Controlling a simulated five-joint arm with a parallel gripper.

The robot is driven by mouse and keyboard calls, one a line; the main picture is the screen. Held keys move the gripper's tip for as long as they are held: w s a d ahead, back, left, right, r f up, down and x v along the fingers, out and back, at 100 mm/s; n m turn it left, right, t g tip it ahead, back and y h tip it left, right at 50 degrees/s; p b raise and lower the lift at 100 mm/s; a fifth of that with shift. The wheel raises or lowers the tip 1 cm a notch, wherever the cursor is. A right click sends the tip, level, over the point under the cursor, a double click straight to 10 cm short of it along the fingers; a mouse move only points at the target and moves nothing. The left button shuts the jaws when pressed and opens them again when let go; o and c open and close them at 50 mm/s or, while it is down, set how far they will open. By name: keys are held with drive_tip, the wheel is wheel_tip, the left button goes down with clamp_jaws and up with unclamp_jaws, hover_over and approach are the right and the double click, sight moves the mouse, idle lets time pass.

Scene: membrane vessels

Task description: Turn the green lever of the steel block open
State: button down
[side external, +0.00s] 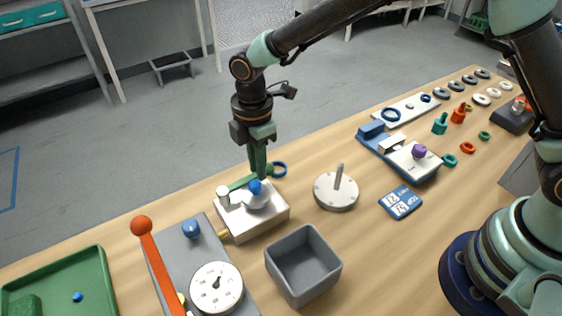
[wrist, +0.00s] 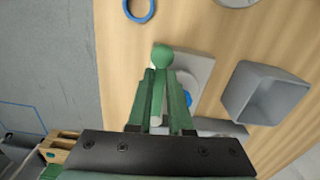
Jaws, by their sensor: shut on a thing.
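The steel block (side external: 262,221) stands on the wooden table left of centre in the side external view, and part of its top shows in the wrist view (wrist: 196,70). The green lever (side external: 241,182) lies across the block's far side, its ball end (wrist: 163,55) toward the blue ring. My gripper (side external: 258,170) reaches down from above and is shut on the lever; in the wrist view the fingers (wrist: 160,84) flank the lever's shaft just behind the ball. A blue ball (side external: 254,186) shows on the block beside the fingers. The lever's pivot is partly hidden.
A blue ring (side external: 279,170) lies just beyond the lever's ball end. A grey open bin (side external: 303,267), a round dial with a post (side external: 336,192) and a red-handled lever (side external: 159,264) on a grey unit surround the block. Bare table lies behind the dial.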

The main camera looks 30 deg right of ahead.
drive_tip(key=w+a+n, duration=0.7)
drive_tip(key=a+n, duration=0.1)
drive_tip(key=n, duration=0.9)
drive_tip(key=shift+w+a, duration=0.15)
drive_tip(key=shift+w, duration=0.1)
drive_tip(key=shift+a+r, duration=0.1)
drive_tip(key=shift+r, duration=0.05)
idle(0.3)
drive_tip(key=c, duration=0.9)
unclamp_jaws()
drive_tip(key=shift+o, duration=0.4)
